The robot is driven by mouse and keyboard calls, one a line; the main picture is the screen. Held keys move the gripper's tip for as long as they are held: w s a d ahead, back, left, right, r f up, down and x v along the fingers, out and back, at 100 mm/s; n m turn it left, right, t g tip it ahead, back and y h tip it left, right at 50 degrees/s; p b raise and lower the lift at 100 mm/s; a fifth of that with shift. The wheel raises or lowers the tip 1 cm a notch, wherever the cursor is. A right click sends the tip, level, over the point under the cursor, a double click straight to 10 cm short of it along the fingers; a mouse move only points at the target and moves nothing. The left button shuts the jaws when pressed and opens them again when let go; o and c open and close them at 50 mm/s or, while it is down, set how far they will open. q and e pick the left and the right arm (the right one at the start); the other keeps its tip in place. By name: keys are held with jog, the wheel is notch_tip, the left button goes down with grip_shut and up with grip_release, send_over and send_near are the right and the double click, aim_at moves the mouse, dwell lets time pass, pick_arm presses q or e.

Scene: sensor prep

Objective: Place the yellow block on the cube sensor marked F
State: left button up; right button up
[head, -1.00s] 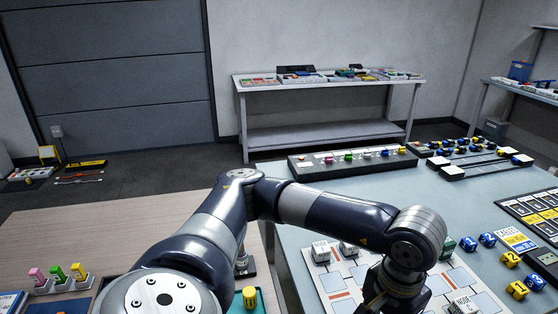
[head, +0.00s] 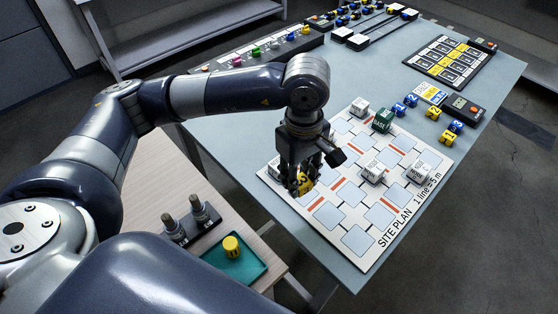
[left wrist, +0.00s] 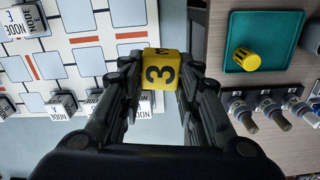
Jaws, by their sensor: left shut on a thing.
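My left gripper (head: 303,186) is shut on a yellow block (left wrist: 161,72) marked 3, which it holds between its fingertips. The block also shows in the head view (head: 304,184), over the near-left part of the site plan board (head: 358,243). The white cube sensor marked F (left wrist: 27,20) stands at the top left of the left wrist view, apart from the held block. In the head view it appears to be the white cube (head: 373,171) right of the gripper. My right gripper is not in view.
Other white cubes (head: 420,171) (head: 360,107) and a green cube (head: 383,120) stand on the board; a cube marked A (left wrist: 60,106) is left of my fingers. Another white cube (left wrist: 142,104) is partly hidden by them. A teal tray (head: 258,273) holds a yellow cylinder (head: 232,247).

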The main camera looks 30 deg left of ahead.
pick_arm(q)
jog(key=n, duration=0.1)
jog(key=w+d+n, duration=0.1)
jog(key=n, duration=0.1)
jog(key=shift+w+f+n, duration=0.1)
jog(key=shift+n, duration=0.2)
jog(key=w+d+n, duration=0.2)
jog(key=n, duration=0.3)
jog(key=n+p, duration=0.6)
jog(key=n, duration=0.5)
send_over(277, 165)
notch_tip(277, 165, down, 3)
jog(key=shift+w+r, duration=0.1)
notch_tip(277, 165, down, 3)
jog(key=shift+f+p, duration=0.15)
jog(key=shift+p, duration=0.4)
jog(key=shift+f+b, duration=0.3)
jog(key=o, duration=0.9)
jog(key=shift+r, duration=0.1)
